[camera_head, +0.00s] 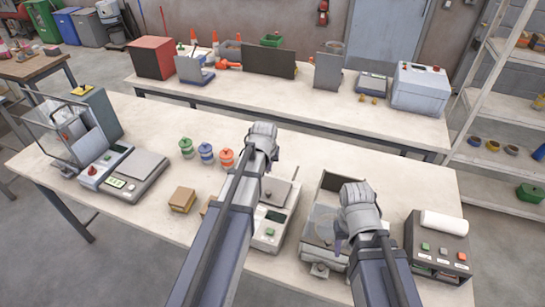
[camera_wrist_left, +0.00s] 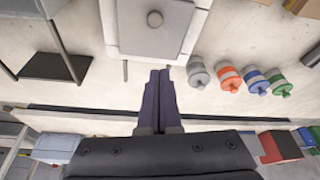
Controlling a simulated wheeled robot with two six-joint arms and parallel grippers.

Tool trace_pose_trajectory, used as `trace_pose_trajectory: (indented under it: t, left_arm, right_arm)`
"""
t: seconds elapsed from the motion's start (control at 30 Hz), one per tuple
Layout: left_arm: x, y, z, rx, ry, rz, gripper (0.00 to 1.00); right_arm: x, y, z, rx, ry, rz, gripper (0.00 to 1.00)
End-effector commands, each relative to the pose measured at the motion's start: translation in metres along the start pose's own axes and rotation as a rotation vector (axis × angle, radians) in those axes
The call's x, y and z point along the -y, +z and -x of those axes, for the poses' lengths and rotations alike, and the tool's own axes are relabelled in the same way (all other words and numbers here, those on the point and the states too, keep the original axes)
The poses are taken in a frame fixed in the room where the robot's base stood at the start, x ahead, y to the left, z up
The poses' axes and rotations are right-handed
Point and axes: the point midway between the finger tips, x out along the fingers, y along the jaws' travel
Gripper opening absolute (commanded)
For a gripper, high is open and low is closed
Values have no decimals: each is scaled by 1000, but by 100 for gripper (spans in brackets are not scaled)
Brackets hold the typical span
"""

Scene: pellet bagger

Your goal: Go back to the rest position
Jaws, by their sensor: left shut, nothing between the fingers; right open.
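My left gripper (camera_head: 270,165) is above the near table, at the back edge of a grey scale (camera_head: 270,235). My right gripper (camera_head: 338,243) is over an open grey metal box (camera_head: 318,228) on the right of the table. It is open, and its fingers are partly hidden by its own wrist.
Green (camera_head: 186,147), blue (camera_head: 206,152) and orange (camera_head: 227,157) jars stand left of my left gripper. A printer-like unit (camera_head: 437,245) is at right. A scale (camera_head: 125,172) and wire-framed bagger (camera_head: 62,130) are at left. A second table (camera_head: 300,105) stands behind.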

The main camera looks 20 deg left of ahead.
Motion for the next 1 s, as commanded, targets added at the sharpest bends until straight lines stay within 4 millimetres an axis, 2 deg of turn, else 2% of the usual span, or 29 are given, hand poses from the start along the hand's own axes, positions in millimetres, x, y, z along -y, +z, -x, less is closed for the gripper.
trace_pose_trajectory:
  t: [0.17,0.27,0.37,0.5,0.6,0.63,0.7,0.9,1.0]
  left_arm:
    - [0,2,0,1,0,-2,0]
    - [-5,20,4,25,4,-21,0]
    - [-16,62,16,85,15,-71,0]
    - [-32,140,37,203,36,-168,0]
    - [-40,189,49,282,48,-243,0]
    - [-54,191,33,286,45,-275,0]
    - [-73,206,24,303,35,-338,0]
    - [-113,249,8,343,7,-490,0]
    - [-125,264,5,354,-4,-539,0]
  right_arm:
    - [0,0,-1,0,0,0,50]
    - [0,0,-1,0,0,0,50]
    - [0,0,-1,0,0,0,50]
    - [0,0,-1,0,0,0,50]
    - [0,0,-5,0,0,0,50]
    - [2,-1,-20,0,0,1,50]
    - [3,-2,-34,0,0,2,50]
    - [6,-4,-63,0,1,5,50]
    - [6,-4,-71,0,1,6,50]
